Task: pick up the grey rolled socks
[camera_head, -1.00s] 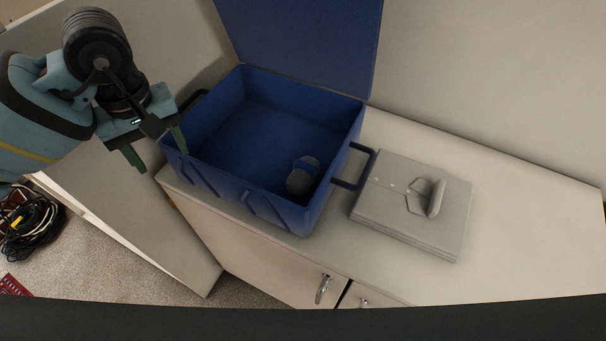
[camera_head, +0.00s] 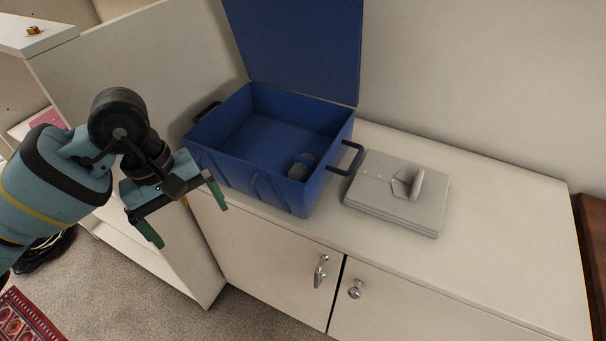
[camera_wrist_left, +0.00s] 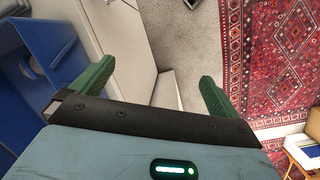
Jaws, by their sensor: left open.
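A small rounded grey item with a darker bluish part, apparently the grey rolled socks (camera_head: 299,171), lies on the floor of the open blue box (camera_head: 232,171), by its right near corner. The box wall partly hides it. My left gripper (camera_head: 184,215) is open and empty, outside the box at its left front, beside the cabinet. In the left wrist view its two green fingers (camera_wrist_left: 157,75) stand apart with only floor and furniture behind them. My right gripper is not in view.
The box's raised lid (camera_head: 295,50) stands behind it, and a dark handle (camera_head: 347,160) juts from its right side. A flat grey case (camera_head: 395,195) lies right of the box. The white cabinet top (camera_head: 500,230) is clear farther right. A red patterned rug (camera_wrist_left: 275,60) lies on the floor.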

